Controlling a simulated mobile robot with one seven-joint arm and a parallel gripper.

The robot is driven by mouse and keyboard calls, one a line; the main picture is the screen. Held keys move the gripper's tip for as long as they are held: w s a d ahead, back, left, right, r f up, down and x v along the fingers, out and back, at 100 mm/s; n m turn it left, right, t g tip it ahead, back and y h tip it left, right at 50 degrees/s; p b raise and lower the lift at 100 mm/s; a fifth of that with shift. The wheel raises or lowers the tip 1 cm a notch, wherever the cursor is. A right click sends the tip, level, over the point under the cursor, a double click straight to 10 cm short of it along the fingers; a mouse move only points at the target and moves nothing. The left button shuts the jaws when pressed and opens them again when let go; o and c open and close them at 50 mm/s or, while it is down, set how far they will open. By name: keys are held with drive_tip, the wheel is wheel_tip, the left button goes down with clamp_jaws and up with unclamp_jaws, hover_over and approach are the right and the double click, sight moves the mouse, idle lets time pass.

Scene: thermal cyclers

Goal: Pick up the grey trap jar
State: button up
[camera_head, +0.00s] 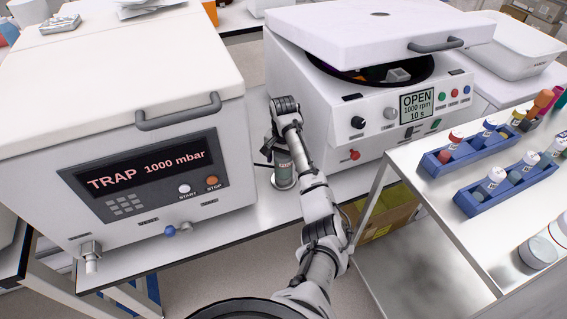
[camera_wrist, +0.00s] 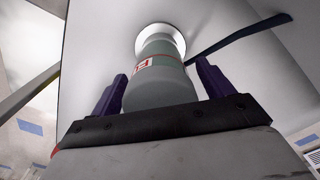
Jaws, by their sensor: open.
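The grey trap jar (camera_head: 283,166) is a grey-green cylinder with a red and white label. It stands upright on a round light base (camera_head: 284,183) on the bench between the two white machines. In the wrist view the jar (camera_wrist: 160,78) lies between the two dark fingers of my gripper (camera_wrist: 158,92), which are open with one finger on each side of it. Whether either finger touches the jar cannot be told. In the head view my arm hides part of the jar, and the fingertips are hard to make out.
A white machine reading TRAP 1000 mbar (camera_head: 110,170) stands close on the left. A centrifuge reading OPEN (camera_head: 330,110), lid raised, stands behind and right. A cart (camera_head: 410,185) with blue tube racks (camera_head: 505,190) is at the right. A dark hose (camera_wrist: 235,33) runs near the jar.

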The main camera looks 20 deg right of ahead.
drive_tip(key=shift+f, duration=0.35)
drive_tip(key=c, duration=1.3)
drive_tip(key=shift+r, duration=0.1)
